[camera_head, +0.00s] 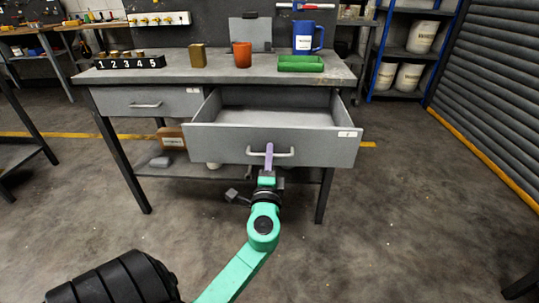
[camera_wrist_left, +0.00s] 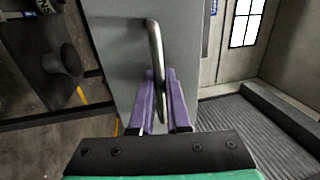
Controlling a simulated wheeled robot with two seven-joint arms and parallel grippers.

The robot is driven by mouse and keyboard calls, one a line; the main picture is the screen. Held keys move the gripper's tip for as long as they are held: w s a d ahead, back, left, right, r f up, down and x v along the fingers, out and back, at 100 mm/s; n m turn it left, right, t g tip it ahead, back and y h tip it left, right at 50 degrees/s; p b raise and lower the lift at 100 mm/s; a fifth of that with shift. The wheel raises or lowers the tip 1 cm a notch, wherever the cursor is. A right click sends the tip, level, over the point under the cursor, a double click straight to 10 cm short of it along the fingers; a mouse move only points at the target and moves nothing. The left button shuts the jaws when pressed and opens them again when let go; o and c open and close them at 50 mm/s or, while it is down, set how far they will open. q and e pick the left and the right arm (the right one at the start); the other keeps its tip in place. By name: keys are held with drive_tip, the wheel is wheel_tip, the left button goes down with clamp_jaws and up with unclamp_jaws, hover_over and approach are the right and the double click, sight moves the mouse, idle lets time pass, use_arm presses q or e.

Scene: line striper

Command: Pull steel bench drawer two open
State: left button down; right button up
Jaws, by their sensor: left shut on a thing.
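The steel bench (camera_head: 215,72) stands ahead with two grey drawers. The right-hand drawer (camera_head: 225,140), with a small label (camera_head: 346,134), is pulled well out and looks empty inside. The left-hand drawer (camera_head: 130,103) is closed. My left gripper (camera_head: 269,153) is shut on the bar handle (camera_head: 285,153) of the open drawer. In the left wrist view the purple fingers (camera_wrist_left: 158,100) lie on either side of the metal handle (camera_wrist_left: 156,50), in front of the grey drawer front (camera_wrist_left: 115,40). My right gripper is not in view.
A cardboard box (camera_head: 170,138) sits on the lower shelf. The floor at right is clear.

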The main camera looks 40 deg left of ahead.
use_arm(q)
drive_tip(key=c, duration=1.2)
unclamp_jaws()
drive_tip(key=shift+w, duration=0.1)
drive_tip(key=shift+o, duration=0.2)
drive_tip(key=shift+d+f, duration=0.1)
drive_tip(key=b+v, duration=0.3)
drive_tip(key=v, duration=1.1)
drive_tip(key=shift+s, duration=0.25)
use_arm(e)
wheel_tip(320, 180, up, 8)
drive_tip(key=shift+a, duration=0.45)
use_arm(q)
drive_tip(key=shift+d, duration=0.1)
